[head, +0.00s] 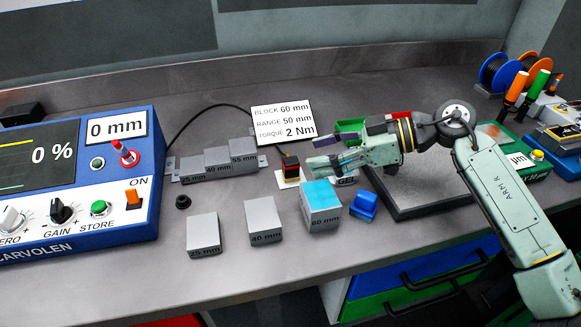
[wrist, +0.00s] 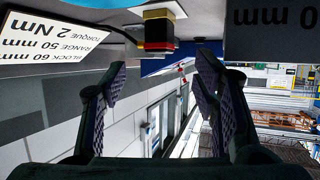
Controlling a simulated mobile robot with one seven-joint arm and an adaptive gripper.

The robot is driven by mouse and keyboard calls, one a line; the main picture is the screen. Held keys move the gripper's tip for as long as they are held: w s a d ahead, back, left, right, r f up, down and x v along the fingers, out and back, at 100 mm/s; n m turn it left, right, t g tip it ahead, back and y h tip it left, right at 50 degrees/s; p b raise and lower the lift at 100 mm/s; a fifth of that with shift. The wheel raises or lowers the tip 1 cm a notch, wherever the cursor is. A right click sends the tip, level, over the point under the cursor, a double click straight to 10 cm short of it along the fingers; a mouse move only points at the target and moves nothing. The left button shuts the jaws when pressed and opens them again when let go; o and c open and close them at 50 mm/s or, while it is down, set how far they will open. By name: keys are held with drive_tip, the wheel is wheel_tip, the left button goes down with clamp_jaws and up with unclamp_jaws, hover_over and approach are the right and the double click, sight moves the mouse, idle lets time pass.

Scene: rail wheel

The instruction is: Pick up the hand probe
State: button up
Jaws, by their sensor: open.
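The hand probe (head: 290,168) is a small upright black piece with red and yellow bands, standing on a pale patch of the bench. A dark cable runs behind it towards the blue instrument. My gripper (head: 318,165) is just right of the probe in the head view, its fingers pointing left towards it. In the wrist view the probe (wrist: 158,32) shows at the top, sideways between the two finger lines but beyond the tips. The gripper (wrist: 162,75) is open, with nothing between its fingers. Contact with the probe does not show.
The 60 mm block (head: 321,205) with a cyan top stands just in front of my gripper. The 40 mm block (head: 264,222) and 25 mm block (head: 203,235) stand left of it.

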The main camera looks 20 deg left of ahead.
sight(291, 160)
drive_tip(key=x, duration=0.5)
drive_tip(key=shift+a, duration=0.1)
drive_tip(key=shift+a+f, duration=0.1)
clamp_jaws()
idle(0.5)
